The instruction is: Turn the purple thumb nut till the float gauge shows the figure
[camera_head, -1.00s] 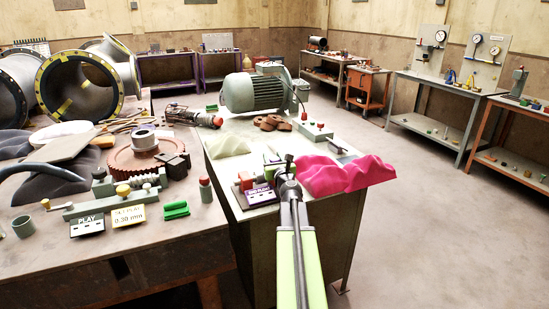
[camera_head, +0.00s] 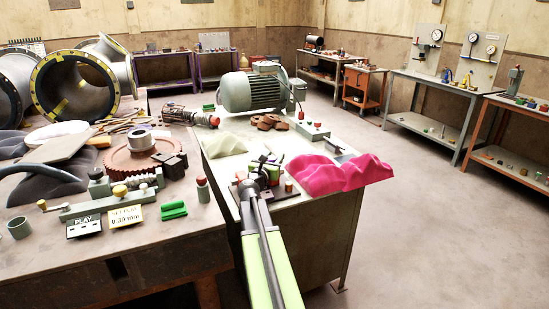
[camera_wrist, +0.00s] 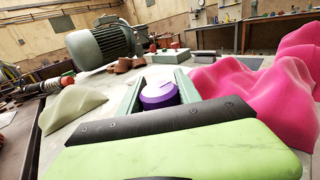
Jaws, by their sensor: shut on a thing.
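The purple thumb nut (camera_wrist: 158,94) shows in the wrist view as a round purple body with a pale top. It sits between the two green fingers of my gripper (camera_wrist: 157,92), which is shut on it. In the head view my gripper (camera_head: 264,172) is low over the near bench, at a small fixture on a dark base (camera_head: 290,197). My arm hides part of this fixture there. I cannot make out a float gauge or its reading.
A crumpled pink cloth-like heap (camera_head: 342,173) lies close to the right of my gripper. A pale lump (camera_head: 226,144) lies to the left, and a grey-green motor (camera_head: 251,91) stands behind. A left bench (camera_head: 185,240) carries a brown gear wheel (camera_head: 130,160) and a "SET PLAY 0.30 mm" card (camera_head: 126,216).

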